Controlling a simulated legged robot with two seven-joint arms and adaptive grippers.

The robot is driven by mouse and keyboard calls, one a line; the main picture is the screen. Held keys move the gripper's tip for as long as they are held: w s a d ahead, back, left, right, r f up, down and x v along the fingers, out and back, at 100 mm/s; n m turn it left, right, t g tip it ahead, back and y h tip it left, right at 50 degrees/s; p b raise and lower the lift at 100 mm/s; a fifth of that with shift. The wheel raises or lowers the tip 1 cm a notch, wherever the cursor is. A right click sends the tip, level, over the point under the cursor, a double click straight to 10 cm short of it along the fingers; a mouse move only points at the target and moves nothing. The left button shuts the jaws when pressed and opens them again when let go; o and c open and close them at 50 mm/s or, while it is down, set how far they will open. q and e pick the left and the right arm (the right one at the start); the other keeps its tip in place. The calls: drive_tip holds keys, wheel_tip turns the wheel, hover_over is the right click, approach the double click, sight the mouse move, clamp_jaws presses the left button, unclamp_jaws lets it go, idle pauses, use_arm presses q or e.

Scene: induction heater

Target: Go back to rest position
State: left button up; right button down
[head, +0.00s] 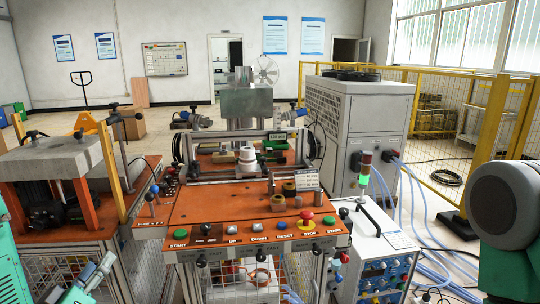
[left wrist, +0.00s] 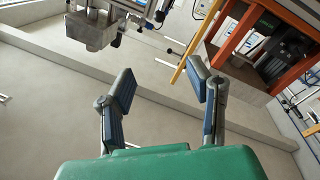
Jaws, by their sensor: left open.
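My left gripper (head: 92,278) is at the lower left of the head view, left of and below the front edge of the orange-topped induction heater table (head: 195,210). In the left wrist view my left gripper (left wrist: 160,92) shows its two blue-padded fingers spread apart with nothing between them. On the table's front edge is a control panel with a red stop button (head: 307,214) and green start buttons. A white round part (head: 246,158) stands on the table in front of the metal press head (head: 247,102). My right gripper is not in view; part of my arm shows at the right edge.
An orange-framed bench (head: 82,190) stands at the left. A grey chiller cabinet (head: 350,130) stands behind right, and a white-blue power unit (head: 372,262) with hoses is at front right. A yellow fence (head: 440,100) runs behind. Open floor shows at the back left.

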use_arm(q)
drive_tip(key=s+d+f+m+g+h, duration=0.1)
drive_tip(key=s+d+f+m+g, duration=0.3)
drive_tip(key=f, duration=0.5)
drive_tip(key=s+d+f+m+g+h, duration=0.1)
drive_tip(key=s+d+f+g, duration=0.45)
drive_tip(key=f, duration=0.45)
drive_tip(key=s+d+f+m+g, duration=0.1)
drive_tip(key=s+f+g, duration=0.2)
drive_tip(key=s, duration=0.5)
drive_tip(key=s+f+m+g, duration=0.2)
drive_tip(key=s+g, duration=0.3)
drive_tip(key=s, duration=0.4)
drive_tip(key=shift+s+d+f+g, duration=0.2)
drive_tip(key=shift+d+f+g, duration=0.15)
drive_tip(key=shift+d+f, duration=0.05)
